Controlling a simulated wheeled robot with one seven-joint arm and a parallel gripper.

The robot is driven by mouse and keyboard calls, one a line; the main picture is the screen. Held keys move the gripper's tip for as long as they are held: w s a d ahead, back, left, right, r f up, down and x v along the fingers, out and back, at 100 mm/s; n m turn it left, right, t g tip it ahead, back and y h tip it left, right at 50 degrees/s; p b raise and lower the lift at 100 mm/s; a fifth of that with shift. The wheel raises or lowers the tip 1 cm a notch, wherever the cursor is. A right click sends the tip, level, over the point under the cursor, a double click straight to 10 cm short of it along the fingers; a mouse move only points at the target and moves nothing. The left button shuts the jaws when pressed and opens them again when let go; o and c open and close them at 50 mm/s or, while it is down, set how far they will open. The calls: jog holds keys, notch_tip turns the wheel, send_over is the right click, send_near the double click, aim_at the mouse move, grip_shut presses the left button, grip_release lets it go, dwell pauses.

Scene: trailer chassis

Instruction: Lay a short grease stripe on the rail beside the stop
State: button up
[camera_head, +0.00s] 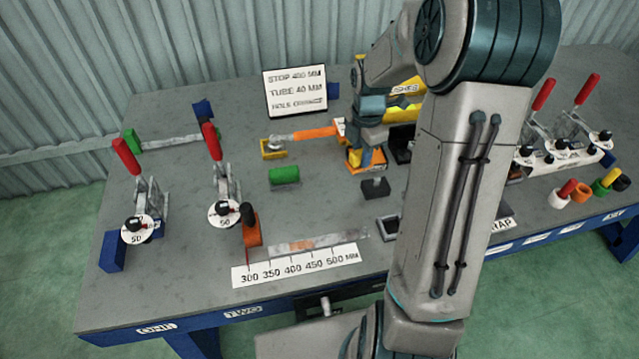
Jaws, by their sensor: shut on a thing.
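The rail (345,240) lies near the table's front edge, behind a white scale strip marked 300 to 500 mm. An orange patch shows on its top; I cannot tell what it is. The stop (252,233), an orange block with a dark knob, stands at the rail's left end. My gripper (369,148) is over the back middle of the table, pointing down, well behind the rail. It is shut on an orange-and-yellow thing (367,158), small and partly hidden. An orange-handled tool (313,134) with a silver end reaches left from beside my gripper to a yellow block (273,150).
Red-handled clamps (215,160) stand at left and more at right. A green cylinder (285,175) and a dark block (375,187) lie between gripper and rail. A sign (296,92) stands behind. My arm hides part of the table right of the rail.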

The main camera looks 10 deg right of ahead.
jog(key=shift+d+r+n, duration=0.2)
jog(key=shift+d+n, duration=0.15)
jog(key=shift+n, duration=0.45)
jog(key=shift+a, duration=0.1)
jog(key=w+a+f, duration=0.2)
jog(key=a, duration=0.1)
jog(key=w+a+f+p, duration=0.1)
jog(key=w+a+f, duration=0.1)
jog(key=a, duration=0.1)
jog(key=w+a+f, duration=0.2)
jog(key=a+f, duration=0.1)
jog(key=shift+w, duration=0.35)
jog(key=shift+f+p, duration=0.5)
jog(key=shift+f, duration=1.45)
jog(key=shift+f, duration=0.1)
jog(key=shift+f, duration=0.15)
jog(key=o, duration=1)
jog(key=shift+o, duration=0.2)
jog(key=shift+r, duration=0.2)
